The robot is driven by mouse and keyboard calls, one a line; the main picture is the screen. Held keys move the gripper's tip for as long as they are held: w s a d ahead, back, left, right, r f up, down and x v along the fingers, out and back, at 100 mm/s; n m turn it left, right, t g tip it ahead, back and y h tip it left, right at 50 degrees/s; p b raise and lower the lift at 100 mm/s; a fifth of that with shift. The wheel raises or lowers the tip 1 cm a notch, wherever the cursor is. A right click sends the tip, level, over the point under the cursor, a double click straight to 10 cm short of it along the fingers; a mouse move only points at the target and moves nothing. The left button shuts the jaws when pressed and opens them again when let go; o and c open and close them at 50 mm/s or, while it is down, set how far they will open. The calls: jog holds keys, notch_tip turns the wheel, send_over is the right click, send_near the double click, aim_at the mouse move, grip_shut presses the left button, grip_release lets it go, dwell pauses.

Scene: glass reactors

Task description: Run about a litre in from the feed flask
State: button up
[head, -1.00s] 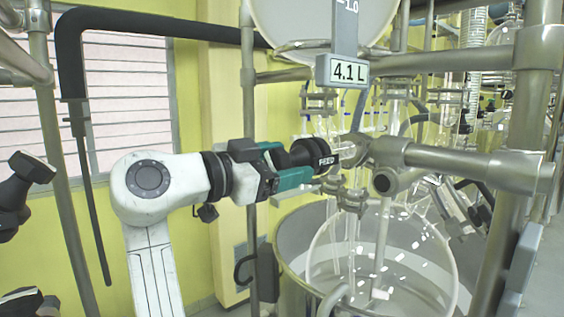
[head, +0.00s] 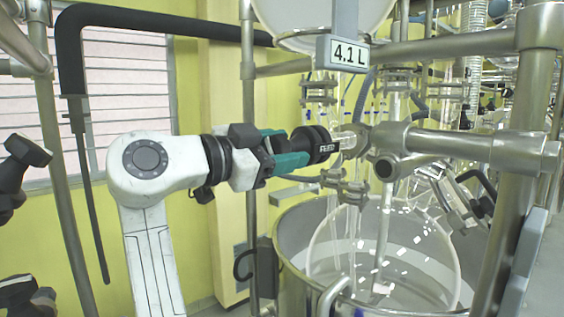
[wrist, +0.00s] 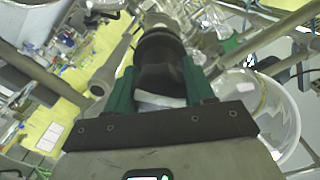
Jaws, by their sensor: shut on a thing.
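My gripper (head: 290,150) has teal fingers and is shut on the black feed valve knob (head: 318,145), which carries a white FEED label. In the wrist view the knob (wrist: 162,60) sits between both fingers. The knob joins a horizontal glass stem in the tubing below the feed flask (head: 322,12), whose round underside is cut off at the top of the head view. A readout (head: 349,54) under the flask shows 4.1 L. Liquid flow in the tube cannot be made out.
The reactor sits in a wide steel bath (head: 290,262). Steel posts and crossbars, including a thick clamp bar (head: 470,147) right of the knob, crowd the space. A black hose (head: 150,20) runs along the upper left. More glassware stands at the right.

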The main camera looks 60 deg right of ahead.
jog(key=m+b, duration=0.9)
jog(key=shift+b, duration=0.4)
jog(key=shift+m, duration=0.3)
jog(key=o, duration=1)
jog(key=b+v, duration=0.1)
jog(key=v, duration=1)
